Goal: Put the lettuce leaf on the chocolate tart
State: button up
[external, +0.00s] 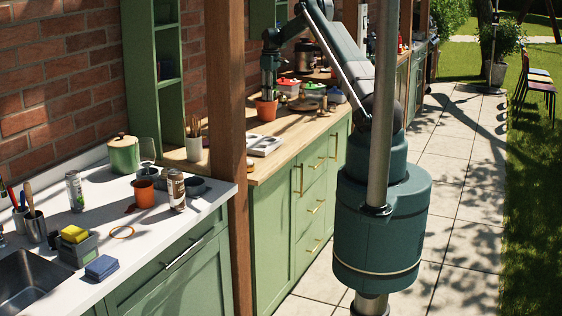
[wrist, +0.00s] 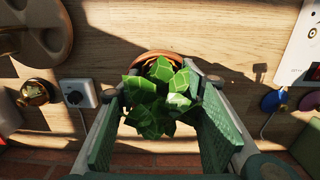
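I cannot make out a lettuce leaf or a chocolate tart for certain in either view. My gripper (wrist: 160,90) is open, with its two fingers spread on either side of a bushy green plant (wrist: 160,100). The plant grows in an orange-brown terracotta pot (wrist: 150,59), whose rim shows behind the leaves. In the external view the same pot (external: 266,109) stands on the wooden counter, with my gripper (external: 269,88) pointing down right above it. Whether the fingers touch the leaves I cannot tell.
A white panel (wrist: 300,45) lies right. In the external view, red and green containers (external: 288,87) stand beside the pot.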

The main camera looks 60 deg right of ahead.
jog(key=shift+r, duration=0.15)
notch_tip(320, 180, up, 12)
dwell(0.9)
jog(key=shift+r, duration=0.1)
dwell(0.4)
